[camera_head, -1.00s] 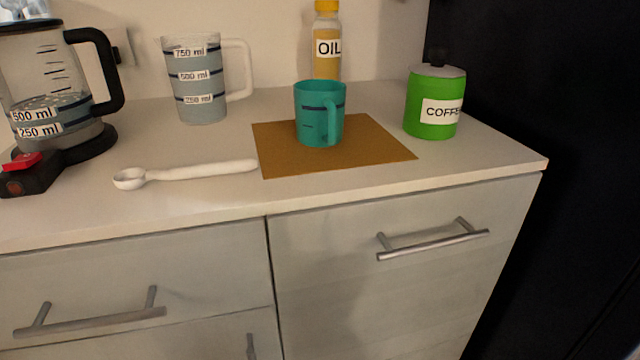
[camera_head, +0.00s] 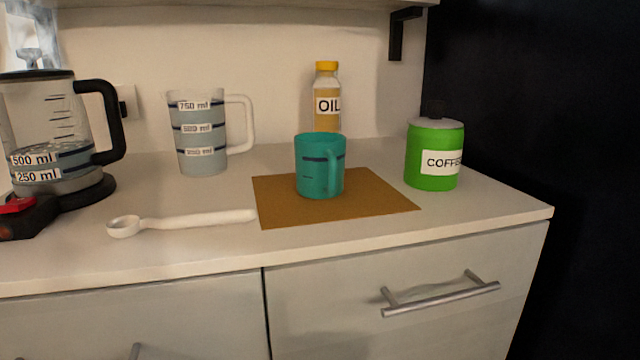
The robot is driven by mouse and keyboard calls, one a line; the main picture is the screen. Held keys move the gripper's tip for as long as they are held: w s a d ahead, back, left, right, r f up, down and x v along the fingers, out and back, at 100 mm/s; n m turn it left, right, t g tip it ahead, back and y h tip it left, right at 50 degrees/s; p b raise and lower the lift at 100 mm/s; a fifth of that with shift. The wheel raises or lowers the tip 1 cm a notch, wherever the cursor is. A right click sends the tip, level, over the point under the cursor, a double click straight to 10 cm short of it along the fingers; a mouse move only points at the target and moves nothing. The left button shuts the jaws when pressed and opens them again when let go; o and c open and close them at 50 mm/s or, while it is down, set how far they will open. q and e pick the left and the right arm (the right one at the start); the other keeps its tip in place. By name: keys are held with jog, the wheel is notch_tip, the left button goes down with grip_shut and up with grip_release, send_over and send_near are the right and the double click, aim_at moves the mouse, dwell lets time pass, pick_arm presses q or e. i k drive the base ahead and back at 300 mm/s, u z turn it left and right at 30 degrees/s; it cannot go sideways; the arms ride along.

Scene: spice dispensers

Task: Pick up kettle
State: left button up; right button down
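The kettle (camera_head: 52,148) stands upright on its dark base at the far left of the counter. It has a clear body with "500 ml" and "250 ml" labels and a black handle (camera_head: 110,122) on its right side. Its left edge is cut off by the picture border. It appears to hold some bluish liquid. Neither of my grippers is in view.
A measuring jug (camera_head: 198,150) stands right of the kettle, with a white spoon (camera_head: 180,221) in front. A teal mug (camera_head: 320,168) sits on a brown mat (camera_head: 390,202). A shelf (camera_head: 230,3) hangs above.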

aim_at(48, 142)
jog(key=z, duration=1.05)
jog(key=k, duration=1.15)
jog(key=u, duration=0.6)
